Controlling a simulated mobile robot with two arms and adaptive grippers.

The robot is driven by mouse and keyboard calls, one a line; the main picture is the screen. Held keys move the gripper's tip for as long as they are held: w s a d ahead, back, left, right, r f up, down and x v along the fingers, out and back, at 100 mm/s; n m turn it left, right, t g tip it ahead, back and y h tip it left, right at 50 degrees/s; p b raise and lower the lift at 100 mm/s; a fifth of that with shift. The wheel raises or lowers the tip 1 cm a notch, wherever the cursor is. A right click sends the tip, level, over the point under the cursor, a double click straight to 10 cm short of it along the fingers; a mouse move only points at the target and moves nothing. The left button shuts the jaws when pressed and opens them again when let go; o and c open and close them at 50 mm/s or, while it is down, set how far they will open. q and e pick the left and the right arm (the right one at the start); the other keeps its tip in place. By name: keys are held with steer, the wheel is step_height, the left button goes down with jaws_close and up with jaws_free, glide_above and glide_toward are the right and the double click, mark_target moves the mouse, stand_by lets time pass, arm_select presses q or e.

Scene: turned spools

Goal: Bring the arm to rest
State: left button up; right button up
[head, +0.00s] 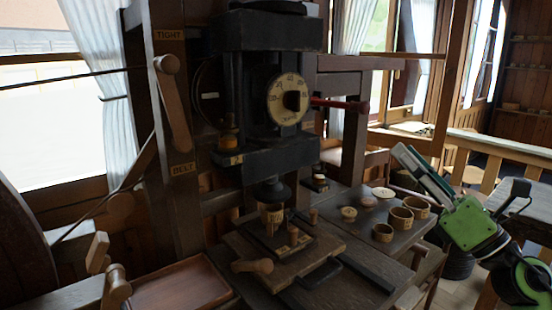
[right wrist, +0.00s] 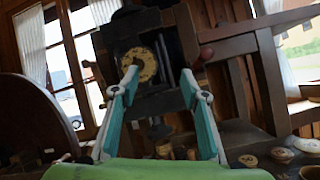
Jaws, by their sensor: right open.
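My right gripper (head: 408,160) stands at the right of the head view, with its green body and pale teal fingers pointing up and left. It is over the right end of the dark bench (head: 362,222), apart from the cups there. In the right wrist view the two fingers of my right gripper (right wrist: 159,82) are spread wide, with nothing held between them. The dark press (right wrist: 150,40) with its round dial stands beyond them. My left gripper is not in view.
The tall press with a dial (head: 289,98) stands centre, a wooden cup (head: 271,214) under its ram. Several small wooden cups (head: 401,218) and discs stand on the bench near my right arm. A red-brown tray (head: 180,285) is lower left. A wooden rail (head: 500,145) runs behind my right arm.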

steer(key=s+d+f+m+g+h, duration=0.1)
steer(key=s+d+f+m+h, duration=0.1)
steer(key=f+m+h, duration=0.65)
steer(key=s+d+f+m+g+h, duration=0.1)
steer(key=d+f+m+g+h, duration=0.2)
steer(key=f+m, duration=0.95)
steer(key=s+d+f+m+h, duration=0.2)
steer(key=f+m+h, duration=0.5)
steer(key=f+m, duration=0.35)
steer(key=s+a+f+m+g+y, duration=0.3)
steer(key=s+f+g, duration=0.4)
steer(key=s+f, duration=0.55)
steer(key=s+a+f+m+g+y, duration=0.1)
steer(key=s+a+f+g, duration=0.25)
steer(key=s, duration=0.35)
steer(key=s+a+f+m+g, duration=0.2)
steer(key=s+a+f, duration=0.3)
steer(key=s, duration=0.1)
steer(key=s+f+g, duration=0.1)
steer(key=s+f, duration=0.2)
steer(key=f, duration=2.5)
steer(key=s+d+f+g, duration=0.1)
steer(key=s+d+f, duration=0.2)
steer(key=s+f, duration=1.1)
steer(key=s, duration=0.2)
steer(key=shift+s+d+n+p, duration=0.2)
steer(key=shift+s+n+p, duration=0.1)
steer(key=shift+n, duration=0.05)
